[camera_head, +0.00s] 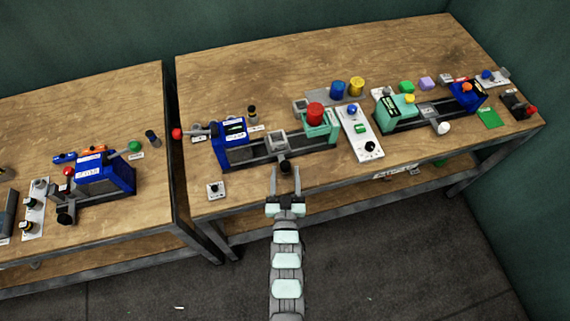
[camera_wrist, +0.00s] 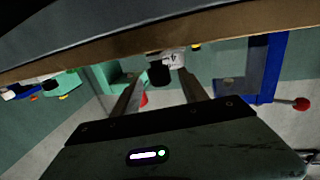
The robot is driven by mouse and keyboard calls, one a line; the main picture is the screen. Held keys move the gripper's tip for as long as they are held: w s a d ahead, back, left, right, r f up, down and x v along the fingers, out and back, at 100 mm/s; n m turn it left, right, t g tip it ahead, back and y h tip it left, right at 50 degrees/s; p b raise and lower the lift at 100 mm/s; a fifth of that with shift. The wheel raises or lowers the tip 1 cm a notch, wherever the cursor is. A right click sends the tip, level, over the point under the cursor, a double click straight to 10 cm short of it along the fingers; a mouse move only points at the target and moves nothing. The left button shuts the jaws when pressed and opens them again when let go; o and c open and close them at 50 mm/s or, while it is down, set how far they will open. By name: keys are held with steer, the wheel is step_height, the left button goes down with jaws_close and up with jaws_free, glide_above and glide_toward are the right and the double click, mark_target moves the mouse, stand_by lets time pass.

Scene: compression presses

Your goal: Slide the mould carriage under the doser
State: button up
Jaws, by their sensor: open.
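In the head view a grey mould carriage (camera_head: 277,141) sits mid-rail on the left machine, between a blue press (camera_head: 232,132) and a teal doser (camera_head: 321,128) with a red top. It is apart from the doser. Its black knob (camera_head: 285,166) points to the front edge. My gripper (camera_head: 286,172) is open and empty, its fingers around or just short of this knob. The wrist view shows the knob (camera_wrist: 158,74) between the fingertips, with a gap on both sides. There the teal doser (camera_wrist: 118,77) is left and the blue press (camera_wrist: 264,68) right.
A white control panel (camera_head: 359,132) stands right of the doser. A second machine with its own carriage (camera_head: 427,110) and white knob (camera_head: 442,127) is further right. A small button box (camera_head: 215,190) lies near the front edge. The back of the table is mostly clear.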

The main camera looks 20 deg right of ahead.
mark_target(280, 152)
steer(key=shift+x, duration=1.8)
jaws_close()
